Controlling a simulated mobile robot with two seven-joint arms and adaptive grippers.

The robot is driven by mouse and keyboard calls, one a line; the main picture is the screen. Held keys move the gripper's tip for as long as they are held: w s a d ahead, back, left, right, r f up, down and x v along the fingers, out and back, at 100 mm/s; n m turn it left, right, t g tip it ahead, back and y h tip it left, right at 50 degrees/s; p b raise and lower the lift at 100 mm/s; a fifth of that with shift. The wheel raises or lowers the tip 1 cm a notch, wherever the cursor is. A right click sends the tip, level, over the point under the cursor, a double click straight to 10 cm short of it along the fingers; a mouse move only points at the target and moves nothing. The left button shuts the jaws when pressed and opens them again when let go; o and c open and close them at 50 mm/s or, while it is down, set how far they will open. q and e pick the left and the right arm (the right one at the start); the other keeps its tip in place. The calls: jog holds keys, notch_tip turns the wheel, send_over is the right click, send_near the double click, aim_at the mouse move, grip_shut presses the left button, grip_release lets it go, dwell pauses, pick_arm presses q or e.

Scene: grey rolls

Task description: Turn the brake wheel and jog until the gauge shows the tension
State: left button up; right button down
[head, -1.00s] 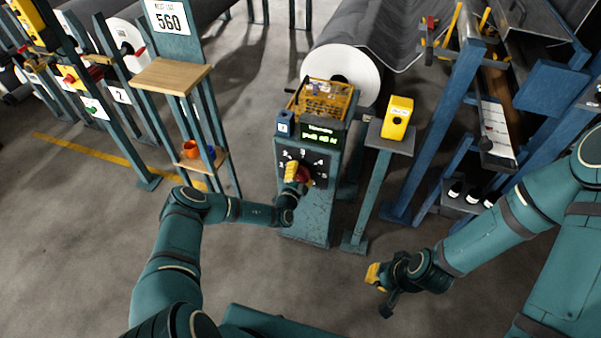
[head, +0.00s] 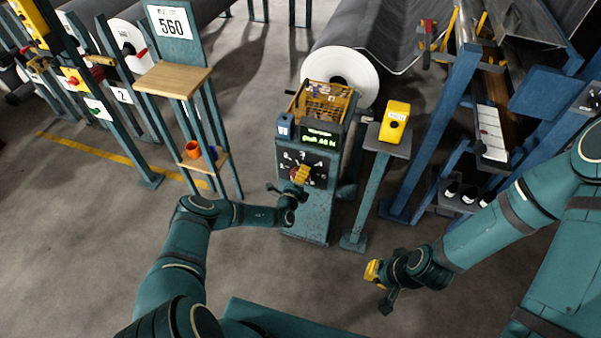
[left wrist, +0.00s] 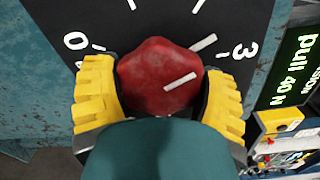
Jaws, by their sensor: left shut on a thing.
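The red brake wheel (left wrist: 160,75) sits on a black numbered dial plate (head: 318,160) on the front of a teal stand (head: 308,212). My left gripper (head: 300,174) is shut on this wheel. In the left wrist view its yellow fingers lie on either side of the wheel. The green gauge display (head: 320,137) is above the dial; in the left wrist view the display (left wrist: 294,68) reads "pull 40 N". My right gripper (head: 374,273) hangs over the floor, its finger gap unclear.
A yellow box (head: 395,120) with a dark round button stands on a post right of the stand. A sign (head: 171,22) reading 560 stands at left above a wooden shelf (head: 173,79). A large white-ended roll (head: 345,75) lies behind the stand. The floor in front is clear.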

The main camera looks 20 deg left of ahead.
pick_arm(q)
jog(key=m+p, duration=0.1)
jog(key=m, duration=0.2)
jog(key=shift+m, duration=0.3)
jog(key=shift+f+m+p, duration=0.1)
jog(key=shift+m+p, duration=0.6)
jog(key=shift+m, duration=1)
jog(key=shift+d, duration=0.1)
jog(key=o, duration=1.1)
jog(key=shift+s, duration=0.1)
jog(key=s, duration=1.2)
jog(key=shift+a, duration=0.2)
